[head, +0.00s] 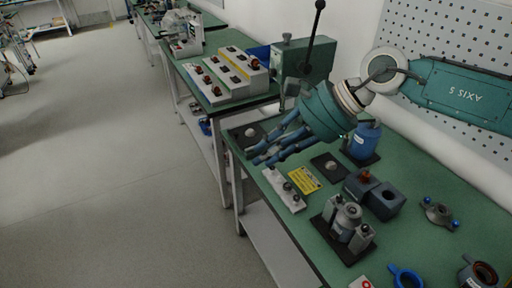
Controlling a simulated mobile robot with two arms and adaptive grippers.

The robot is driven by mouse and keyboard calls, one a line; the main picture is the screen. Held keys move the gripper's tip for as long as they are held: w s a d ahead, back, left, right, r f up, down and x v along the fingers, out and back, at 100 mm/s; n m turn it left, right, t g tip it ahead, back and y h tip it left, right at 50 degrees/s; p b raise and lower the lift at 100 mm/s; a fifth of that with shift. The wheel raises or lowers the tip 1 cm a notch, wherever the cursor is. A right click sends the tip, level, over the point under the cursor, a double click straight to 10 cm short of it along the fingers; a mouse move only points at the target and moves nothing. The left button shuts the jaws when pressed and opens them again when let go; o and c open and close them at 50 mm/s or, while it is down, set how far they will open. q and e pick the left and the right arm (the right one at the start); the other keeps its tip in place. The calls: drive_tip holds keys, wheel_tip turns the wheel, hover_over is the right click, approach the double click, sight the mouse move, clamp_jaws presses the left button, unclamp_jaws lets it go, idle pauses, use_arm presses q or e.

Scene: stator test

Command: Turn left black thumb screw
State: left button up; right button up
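My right gripper (255,155) reaches in from the right over the near green bench, its blue-grey fingers spread apart and pointing down-left. Nothing shows between them. A pale block (283,190) with small dark knobs lies on the bench, just below the fingers in the picture; its far end is close to them. A grey fixture (348,222) with a round part between upright posts stands on a black plate, to the right of that block. The black thumb screws are too small to tell apart with certainty. My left gripper is out of view.
A yellow label (304,179) lies beside the pale block. A dark pad with a pale knob (330,167), a blue container (365,140) and dark grey boxes (384,200) stand nearby. A green lever press (303,62) stands behind. The floor (110,190) at left is clear.

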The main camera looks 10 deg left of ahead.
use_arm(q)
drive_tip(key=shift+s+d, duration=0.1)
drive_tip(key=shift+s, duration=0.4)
use_arm(e)
drive_tip(key=shift+s+a+r+m+y, duration=0.15)
drive_tip(key=shift+a+r+m+y, duration=0.2)
drive_tip(key=shift+a+r, duration=0.35)
drive_tip(key=shift+s+a+r+m+y, duration=0.1)
drive_tip(key=shift+a+r+m+y, duration=0.15)
drive_tip(key=shift+a+r+y, duration=0.3)
drive_tip(key=shift+o, duration=0.3)
drive_tip(key=shift+a, duration=0.15)
drive_tip(key=shift+o, duration=1.2)
drive_tip(key=n+h+p, duration=0.4)
drive_tip(key=h+p, duration=0.4)
drive_tip(key=h, duration=0.2)
hover_over(340, 197)
wheel_tip(340, 197, down, 10)
wheel_tip(340, 197, down, 9)
drive_tip(key=p, duration=0.3)
drive_tip(key=shift+s, duration=0.1)
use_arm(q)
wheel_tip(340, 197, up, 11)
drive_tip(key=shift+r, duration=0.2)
use_arm(e)
drive_tip(key=shift+f, duration=0.6)
